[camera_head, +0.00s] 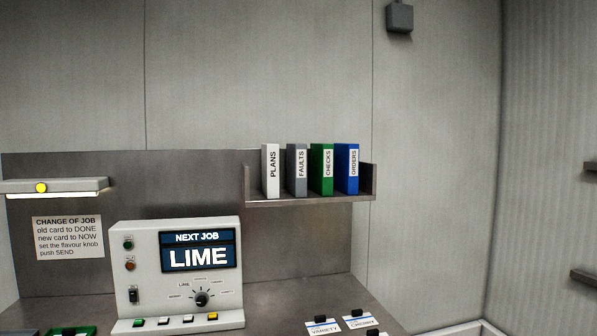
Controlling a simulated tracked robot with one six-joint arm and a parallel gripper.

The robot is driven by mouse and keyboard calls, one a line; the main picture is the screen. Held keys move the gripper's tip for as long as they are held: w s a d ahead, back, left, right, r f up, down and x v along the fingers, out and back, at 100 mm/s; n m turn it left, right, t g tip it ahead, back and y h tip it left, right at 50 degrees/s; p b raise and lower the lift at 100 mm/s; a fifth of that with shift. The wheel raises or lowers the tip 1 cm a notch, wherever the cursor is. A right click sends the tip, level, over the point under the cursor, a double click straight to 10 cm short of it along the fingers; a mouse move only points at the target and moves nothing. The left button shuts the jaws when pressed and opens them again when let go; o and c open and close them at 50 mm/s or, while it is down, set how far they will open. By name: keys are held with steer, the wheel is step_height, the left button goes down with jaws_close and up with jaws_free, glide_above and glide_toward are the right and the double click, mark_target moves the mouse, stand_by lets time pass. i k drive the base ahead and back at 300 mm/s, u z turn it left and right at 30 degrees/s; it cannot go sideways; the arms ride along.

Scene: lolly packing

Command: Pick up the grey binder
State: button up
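The grey binder (297,170), labelled FAULTS, stands upright on a metal wall shelf (310,198). It is second from the left in a row of binders. The white PLANS binder (270,171) is on its left and the green CHECKS binder (321,169) is on its right, with narrow gaps between them. My gripper is not in view.
The blue ORDERS binder (347,168) stands at the right of the row, near the shelf's raised end. Below left is a white control box (150,270) with a screen reading LIME. Cards (322,328) lie on the metal worktop (290,290). A lamp ledge (60,185) juts out at left.

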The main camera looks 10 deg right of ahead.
mark_target(296, 153)
steer(key=u, duration=0.05)
steer(key=i, duration=1)
steer(key=z, duration=0.05)
